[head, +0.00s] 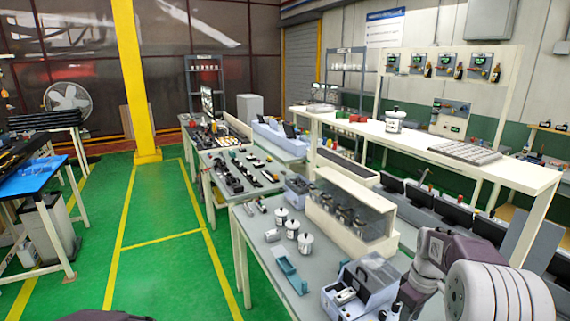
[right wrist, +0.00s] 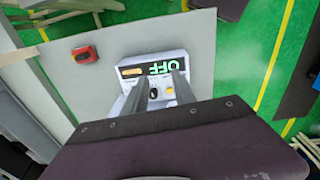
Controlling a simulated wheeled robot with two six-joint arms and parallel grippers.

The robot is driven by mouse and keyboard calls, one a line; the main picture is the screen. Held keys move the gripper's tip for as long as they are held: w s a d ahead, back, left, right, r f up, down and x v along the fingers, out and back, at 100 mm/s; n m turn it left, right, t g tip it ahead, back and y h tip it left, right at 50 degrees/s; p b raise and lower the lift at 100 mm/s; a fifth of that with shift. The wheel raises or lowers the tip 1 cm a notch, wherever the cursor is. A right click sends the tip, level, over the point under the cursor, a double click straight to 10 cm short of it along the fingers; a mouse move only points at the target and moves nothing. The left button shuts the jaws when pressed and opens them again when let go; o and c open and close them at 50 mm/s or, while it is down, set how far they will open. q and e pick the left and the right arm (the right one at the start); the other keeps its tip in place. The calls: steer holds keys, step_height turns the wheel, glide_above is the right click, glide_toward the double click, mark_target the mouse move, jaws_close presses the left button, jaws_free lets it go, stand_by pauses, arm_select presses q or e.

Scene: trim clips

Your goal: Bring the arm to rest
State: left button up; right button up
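My right arm (head: 445,255) comes in at the lower right of the head view, bent over the near bench. Its gripper is not clearly visible there. In the right wrist view, my right gripper (right wrist: 160,76) shows two grey fingers standing apart with nothing held between them. The fingers point toward a small white device (right wrist: 155,62) with a green display reading OFF, upside down in the picture. A black knob (right wrist: 154,92) and a yellow button (right wrist: 170,89) show on the device between the fingers. I cannot tell whether the fingers touch it. My left gripper is in neither view.
A red box (right wrist: 84,52) sits on the grey bench top beside the device. In the head view, the near bench holds white canisters (head: 305,243), a teal tray (head: 288,272) and a grey-blue machine (head: 362,283). The green floor (head: 165,270) at left is clear.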

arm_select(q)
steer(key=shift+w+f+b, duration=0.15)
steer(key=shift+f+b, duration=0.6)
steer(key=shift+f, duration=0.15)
arm_select(e)
steer(key=s+a+f+m, duration=0.3)
steer(key=s+a, duration=0.4)
steer(key=s, duration=0.1)
steer(key=s+a+f+m, duration=0.3)
steer(key=s+a, duration=0.4)
steer(key=s, duration=0.1)
steer(key=shift+s+a+f+m+t, duration=0.15)
steer(key=shift+s+a+m+t, duration=0.05)
steer(key=shift+s+m+t, duration=0.1)
